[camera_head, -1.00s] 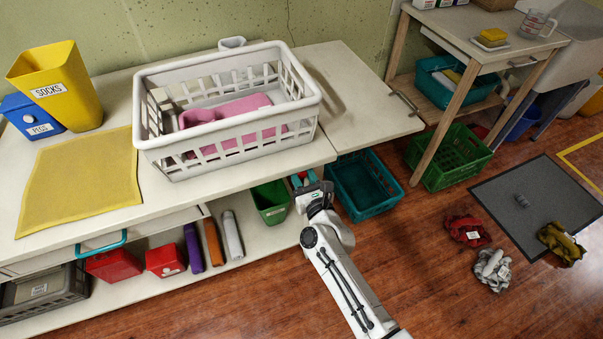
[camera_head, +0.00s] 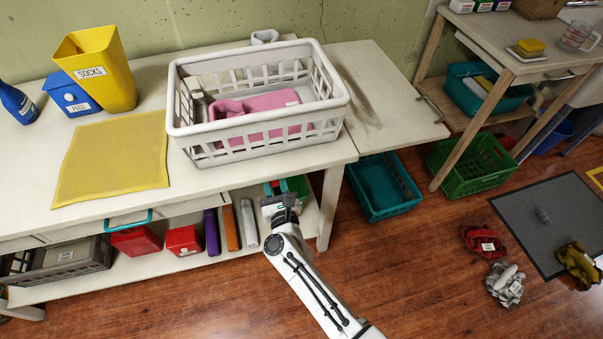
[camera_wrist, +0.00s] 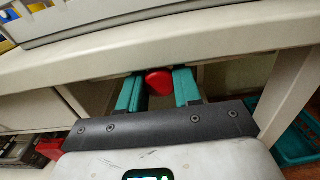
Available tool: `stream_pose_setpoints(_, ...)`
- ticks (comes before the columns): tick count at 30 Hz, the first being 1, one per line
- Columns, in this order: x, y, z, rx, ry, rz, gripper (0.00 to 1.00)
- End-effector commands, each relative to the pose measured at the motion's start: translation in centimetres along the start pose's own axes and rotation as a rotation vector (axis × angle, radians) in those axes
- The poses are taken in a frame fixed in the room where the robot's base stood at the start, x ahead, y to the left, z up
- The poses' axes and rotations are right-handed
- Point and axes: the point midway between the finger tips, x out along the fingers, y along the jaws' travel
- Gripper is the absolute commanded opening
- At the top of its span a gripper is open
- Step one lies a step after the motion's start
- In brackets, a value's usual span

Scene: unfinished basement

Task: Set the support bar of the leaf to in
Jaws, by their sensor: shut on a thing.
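The leaf (camera_head: 388,92) is the pale flap at the right end of the table and appears level with the top. My gripper (camera_head: 275,187) is under the table's front edge, left of the right front leg. In the wrist view, its teal fingers stand on both sides of a red knob (camera_wrist: 160,82) and are shut on it. The knob appears to be the handle of the support bar. The bar itself is hidden under the table top, so I cannot see how far it reaches under the leaf.
A white basket (camera_head: 184,137) with a pink item stands on the table (camera_head: 215,184). Below are a green bin (camera_head: 295,185), partly hidden by my gripper, and a teal crate (camera_head: 380,187) under the leaf. The table leg (camera_head: 328,205) is right of my gripper.

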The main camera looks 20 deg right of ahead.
Motion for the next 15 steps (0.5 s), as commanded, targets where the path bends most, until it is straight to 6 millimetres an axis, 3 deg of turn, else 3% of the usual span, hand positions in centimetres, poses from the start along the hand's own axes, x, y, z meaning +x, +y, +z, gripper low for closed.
stream_pose_setpoints(1, 0.0, 1.7, -0.1, 0.001, -0.002, 0.006, 0.00)
stream_pose_setpoints(6, 0.0, 5.3, -0.2, 0.000, -0.002, 0.004, 0.00)
stream_pose_setpoints(15, 0.0, 8.1, -0.1, -0.001, -0.001, 0.001, 0.00)
